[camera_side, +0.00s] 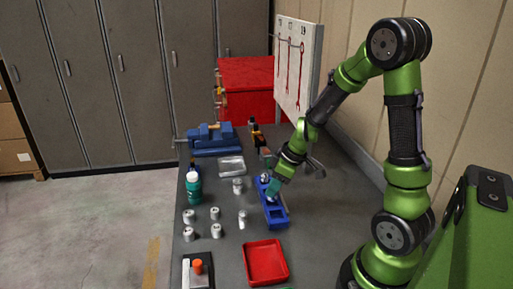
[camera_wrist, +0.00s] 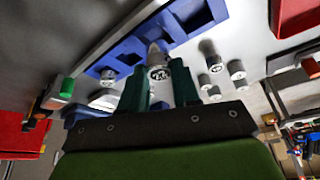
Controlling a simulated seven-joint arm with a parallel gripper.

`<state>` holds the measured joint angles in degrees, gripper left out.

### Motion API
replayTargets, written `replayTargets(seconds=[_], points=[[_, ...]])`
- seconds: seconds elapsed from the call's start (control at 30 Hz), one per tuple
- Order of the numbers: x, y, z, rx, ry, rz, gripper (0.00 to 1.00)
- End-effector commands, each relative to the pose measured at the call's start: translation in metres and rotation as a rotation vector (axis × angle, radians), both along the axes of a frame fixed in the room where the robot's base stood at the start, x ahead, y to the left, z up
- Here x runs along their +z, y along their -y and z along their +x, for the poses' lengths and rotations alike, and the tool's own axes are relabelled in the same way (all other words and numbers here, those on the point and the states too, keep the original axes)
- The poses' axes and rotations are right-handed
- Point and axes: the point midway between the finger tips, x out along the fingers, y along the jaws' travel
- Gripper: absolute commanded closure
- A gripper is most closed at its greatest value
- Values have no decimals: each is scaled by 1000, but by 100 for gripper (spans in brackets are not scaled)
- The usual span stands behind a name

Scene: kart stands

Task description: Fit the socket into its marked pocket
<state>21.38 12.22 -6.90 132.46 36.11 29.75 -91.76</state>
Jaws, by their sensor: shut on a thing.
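A silver socket (camera_wrist: 158,72) is between the teal fingers of my gripper (camera_wrist: 161,88) in the wrist view; the gripper is shut on it. A blue tray (camera_wrist: 130,47) with a row of square pockets lies behind the socket in that view. In the side view my gripper (camera_side: 269,186) is over the far end of the blue tray (camera_side: 275,222), and a bit of silver shows beside the fingers. I cannot tell whether the socket is above its pocket or partly in it. The pocket markings are not readable.
Several loose sockets (camera_side: 215,231) stand on the grey bench left of the tray. A red tray (camera_side: 265,262) lies nearer the camera. A green bottle (camera_side: 193,188), a blue vise (camera_side: 212,142) and a silver tray (camera_side: 231,166) stand farther left and back. A red toolbox (camera_side: 246,88) is behind.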

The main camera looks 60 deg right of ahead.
Motion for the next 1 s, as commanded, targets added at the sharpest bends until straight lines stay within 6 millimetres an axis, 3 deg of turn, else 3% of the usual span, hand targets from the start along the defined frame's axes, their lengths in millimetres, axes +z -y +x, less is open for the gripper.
replayTargets(seconds=[0.2,0.63,0.67,0.8,1.0], points=[[-27,0,0,-2,-3,3,100],[-32,0,0,-1,-1,1,100],[-32,0,0,-1,-1,1,66],[-32,0,0,-1,-1,1,45],[-32,0,0,0,-1,1,44]])
